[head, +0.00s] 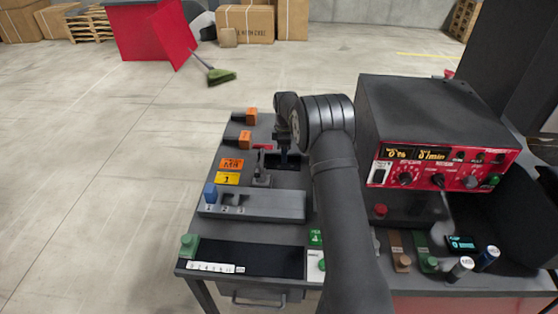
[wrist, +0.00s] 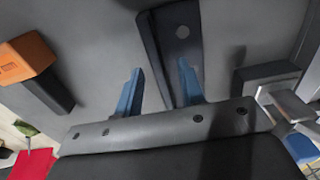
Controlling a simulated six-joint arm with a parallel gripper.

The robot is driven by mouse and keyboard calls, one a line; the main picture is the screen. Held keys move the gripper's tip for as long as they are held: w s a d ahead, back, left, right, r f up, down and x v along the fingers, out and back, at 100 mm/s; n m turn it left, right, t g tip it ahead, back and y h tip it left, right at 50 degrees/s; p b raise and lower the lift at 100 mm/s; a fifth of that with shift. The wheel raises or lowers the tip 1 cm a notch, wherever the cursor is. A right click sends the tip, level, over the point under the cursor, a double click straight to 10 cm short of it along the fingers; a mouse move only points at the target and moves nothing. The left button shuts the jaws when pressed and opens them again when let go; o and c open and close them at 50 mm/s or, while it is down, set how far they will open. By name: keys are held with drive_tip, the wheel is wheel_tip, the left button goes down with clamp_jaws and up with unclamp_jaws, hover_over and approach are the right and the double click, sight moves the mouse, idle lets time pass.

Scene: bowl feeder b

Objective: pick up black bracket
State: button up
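A dark flat piece with a round lighter spot, which looks like the black bracket (wrist: 177,38), lies below my gripper in the wrist view. My gripper (wrist: 160,64) is open, with its two blue fingers apart and the lower part of the dark piece between them. The right finger overlaps the piece in the picture, and I cannot tell whether they touch. In the head view my gripper (head: 282,143) points down over the back of the dark table, beside my arm. A dark shape shows under it there, but the bracket's outline is not clear.
Two orange-and-black parts (head: 245,139) stand left of my gripper; one shows in the wrist view (wrist: 27,54). A grey fixture (head: 262,178) stands in front. A red-fronted control box (head: 440,165) stands right of my arm.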

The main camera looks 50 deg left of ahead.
drive_tip(key=shift+f, duration=0.4)
clamp_jaws()
drive_tip(key=shift+r, duration=0.15)
